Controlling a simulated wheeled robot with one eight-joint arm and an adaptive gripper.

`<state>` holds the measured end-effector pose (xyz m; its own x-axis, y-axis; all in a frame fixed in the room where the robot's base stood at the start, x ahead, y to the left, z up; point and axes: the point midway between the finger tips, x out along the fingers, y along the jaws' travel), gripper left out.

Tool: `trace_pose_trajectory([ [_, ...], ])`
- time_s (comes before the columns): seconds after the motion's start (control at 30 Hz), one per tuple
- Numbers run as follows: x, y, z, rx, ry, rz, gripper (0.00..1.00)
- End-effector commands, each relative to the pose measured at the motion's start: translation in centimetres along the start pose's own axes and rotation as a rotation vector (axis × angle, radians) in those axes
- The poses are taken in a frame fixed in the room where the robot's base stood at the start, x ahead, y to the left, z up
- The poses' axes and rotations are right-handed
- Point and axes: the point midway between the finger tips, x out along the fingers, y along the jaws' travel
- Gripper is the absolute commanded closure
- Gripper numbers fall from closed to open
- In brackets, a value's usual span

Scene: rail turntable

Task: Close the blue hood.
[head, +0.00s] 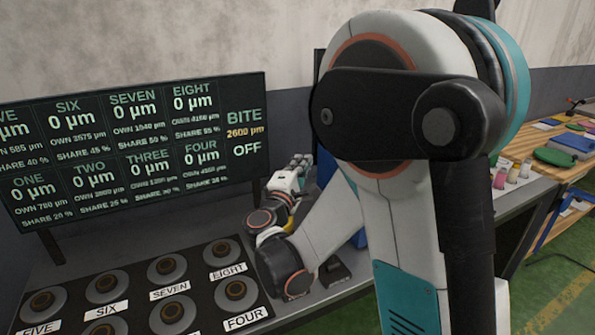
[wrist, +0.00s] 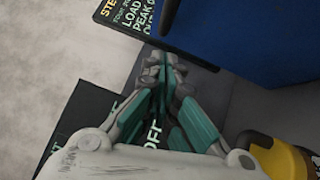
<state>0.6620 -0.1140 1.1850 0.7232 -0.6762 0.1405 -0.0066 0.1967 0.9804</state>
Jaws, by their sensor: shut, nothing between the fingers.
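The blue hood (wrist: 262,38) shows as a large, flat blue surface at the upper right of the wrist view. In the head view only slivers of blue (head: 326,166) show beside and behind my arm, so most of it is hidden. I cannot tell how far open the hood is. My gripper (wrist: 165,68) is shut and empty, with its teal-lined fingers together just left of the blue surface. It also shows in the head view (head: 300,162), small, right of the display. I cannot tell whether it touches the hood.
A dark display board (head: 135,150) with green readouts stands at the left. Several labelled round knobs (head: 170,312) sit on the bench in front of it. A yellow and black part (wrist: 284,158) is at the lower right of the wrist view. A wooden side table (head: 575,172) stands at right.

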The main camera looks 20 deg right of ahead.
Motion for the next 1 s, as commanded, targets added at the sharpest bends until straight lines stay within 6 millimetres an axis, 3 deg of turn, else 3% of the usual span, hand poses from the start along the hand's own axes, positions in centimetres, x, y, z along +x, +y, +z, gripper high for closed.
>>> trace_pose_trajectory([
  [0.2,4.5,-0.2,0.1,0.0,-0.003,-0.001,1.0],
  [0.4,6.8,-0.2,1.8,0.0,-0.003,-0.002,1.0],
  [0.6,7.8,-0.1,2.7,0.0,-0.001,-0.001,1.0],
  [1.0,7.9,0.0,2.9,0.001,0.0,-0.002,1.0],
])
